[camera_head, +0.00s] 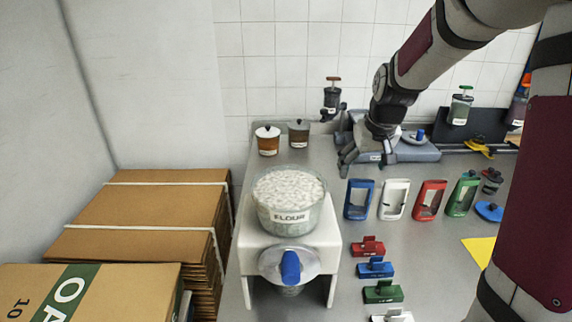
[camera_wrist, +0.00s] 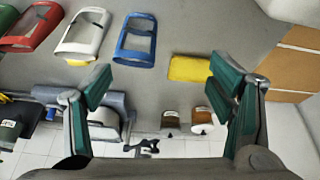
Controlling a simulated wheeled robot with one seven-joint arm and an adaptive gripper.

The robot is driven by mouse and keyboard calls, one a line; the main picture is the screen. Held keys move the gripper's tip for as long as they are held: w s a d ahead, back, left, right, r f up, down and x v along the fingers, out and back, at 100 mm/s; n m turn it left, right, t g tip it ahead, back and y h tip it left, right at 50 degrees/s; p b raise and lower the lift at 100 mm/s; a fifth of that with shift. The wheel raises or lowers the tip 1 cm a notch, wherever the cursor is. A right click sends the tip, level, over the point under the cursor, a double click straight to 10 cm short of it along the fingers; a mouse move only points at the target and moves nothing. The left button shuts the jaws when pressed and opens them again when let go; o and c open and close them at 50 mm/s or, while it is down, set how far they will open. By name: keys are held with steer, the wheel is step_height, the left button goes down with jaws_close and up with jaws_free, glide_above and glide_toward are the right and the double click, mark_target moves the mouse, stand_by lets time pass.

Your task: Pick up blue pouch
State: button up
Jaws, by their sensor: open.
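The blue pouch (camera_head: 357,213) stands on the grey worktop at the left end of a row of similar pouches with window-like openings. In the wrist view the blue pouch (camera_wrist: 133,57) is at the upper middle, beyond my fingertips and apart from them. My gripper (camera_head: 367,160) is behind the pouch and above the worktop in the head view. In the wrist view my gripper (camera_wrist: 162,78) has its two green-padded fingers spread wide, with nothing held between them.
White (camera_head: 394,199), red (camera_head: 429,213) and green pouches (camera_head: 458,208) stand to the right. A flour jar (camera_head: 290,218) on a white stand is at front left. Colored clips (camera_head: 381,292) lie in front. A yellow block (camera_wrist: 190,68) shows near my right finger.

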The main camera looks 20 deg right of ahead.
glide_toward(358, 197)
steer(key=shift+m, duration=0.3)
steer(key=x, duration=0.4)
steer(key=d+b+x, duration=0.1)
steer(key=x, duration=0.1)
steer(key=shift+w+d, duration=0.1)
steer(key=shift+w, duration=0.2)
steer(key=shift+x, duration=2.95)
steer(key=shift+w+r, duration=0.1)
steer(key=shift+w, duration=0.05)
steer(key=c, duration=0.9)
